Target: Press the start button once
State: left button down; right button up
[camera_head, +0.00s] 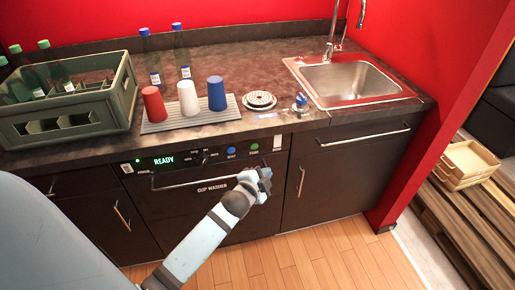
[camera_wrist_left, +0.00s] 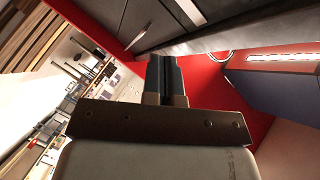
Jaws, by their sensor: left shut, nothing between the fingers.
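The cup washer (camera_head: 205,203) is a dark front panel under the counter with a lit green READY display (camera_head: 163,161). On its control strip are a blue round button (camera_head: 231,151) and a green round button (camera_head: 254,147). Their small labels are too blurred to read, so I cannot tell which is the start button. My left gripper (camera_head: 265,178) is shut and empty, in front of the washer's right part, below the green button. I cannot tell whether it touches the front. Its shut fingers also show in the left wrist view (camera_wrist_left: 164,75). My right gripper is not in view.
A red cup (camera_head: 154,104), a white cup (camera_head: 188,98) and a blue cup (camera_head: 217,93) stand on a grey mat. A green crate (camera_head: 68,122) holds bottles. A sink (camera_head: 350,80) is at right. The washer's long handle (camera_head: 195,182) lies left of my gripper.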

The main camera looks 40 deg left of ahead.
aim_at(254, 146)
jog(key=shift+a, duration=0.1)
pick_arm(q)
jog(key=w+a, duration=0.3)
jog(key=w+a+b, duration=0.1)
jog(key=w+a, duration=0.1)
jog(key=a, duration=0.1)
jog(key=shift+w+a, duration=0.4)
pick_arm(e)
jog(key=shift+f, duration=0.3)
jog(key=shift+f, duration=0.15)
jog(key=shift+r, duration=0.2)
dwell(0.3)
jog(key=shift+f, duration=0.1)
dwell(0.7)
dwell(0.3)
pick_arm(q)
jog(key=shift+w+a, duration=0.25)
jog(key=shift+a, duration=0.05)
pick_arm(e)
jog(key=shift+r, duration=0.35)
